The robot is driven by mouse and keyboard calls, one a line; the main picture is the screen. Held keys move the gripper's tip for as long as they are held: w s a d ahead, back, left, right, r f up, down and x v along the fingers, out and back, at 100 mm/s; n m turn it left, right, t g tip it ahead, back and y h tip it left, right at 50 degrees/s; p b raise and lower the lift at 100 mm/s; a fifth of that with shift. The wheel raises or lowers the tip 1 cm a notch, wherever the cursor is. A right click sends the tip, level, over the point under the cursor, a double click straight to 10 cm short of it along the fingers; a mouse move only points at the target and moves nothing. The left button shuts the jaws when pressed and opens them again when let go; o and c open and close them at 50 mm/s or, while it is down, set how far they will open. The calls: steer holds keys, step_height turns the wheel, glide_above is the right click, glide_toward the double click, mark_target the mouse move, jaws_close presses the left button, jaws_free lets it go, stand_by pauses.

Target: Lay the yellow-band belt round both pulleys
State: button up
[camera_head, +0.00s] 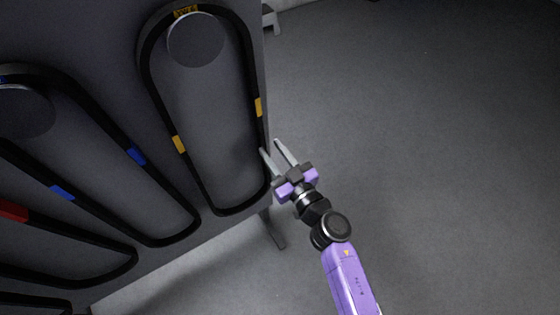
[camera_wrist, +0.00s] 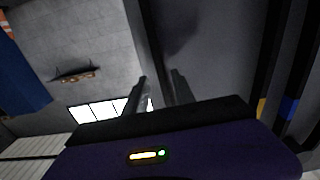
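The yellow-band belt (camera_head: 153,85) is a long black loop with yellow patches. In the head view it hangs from a round dark peg (camera_head: 195,40) on a dark panel, its lower end hanging free. My gripper (camera_head: 270,147) is open at the panel's right edge, its fingertips close to the belt's right strand. In the wrist view, a dark strip (camera_wrist: 148,40) runs up between and beyond the open fingers (camera_wrist: 158,82); I cannot tell whether it is the belt or the panel edge. A yellow patch (camera_wrist: 262,107) shows at the right there. I see no pulleys that I can identify.
A blue-band belt (camera_head: 100,117) and a red-band belt (camera_head: 70,228) hang to the left on the same panel (camera_head: 100,30). A panel foot (camera_head: 273,232) stands below my gripper. The grey floor (camera_head: 430,130) to the right is clear.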

mark_target(263, 135)
steer(key=shift+b+x, duration=0.4)
steer(key=shift+x, duration=2.6)
jaws_close()
steer(key=shift+r, duration=0.1)
steer(key=shift+r+p, duration=0.8)
steer(key=shift+p, duration=0.25)
steer(key=shift+s, duration=0.1)
steer(key=p+v, duration=0.4)
steer(key=v, duration=0.6)
steer(key=shift+f, duration=0.1)
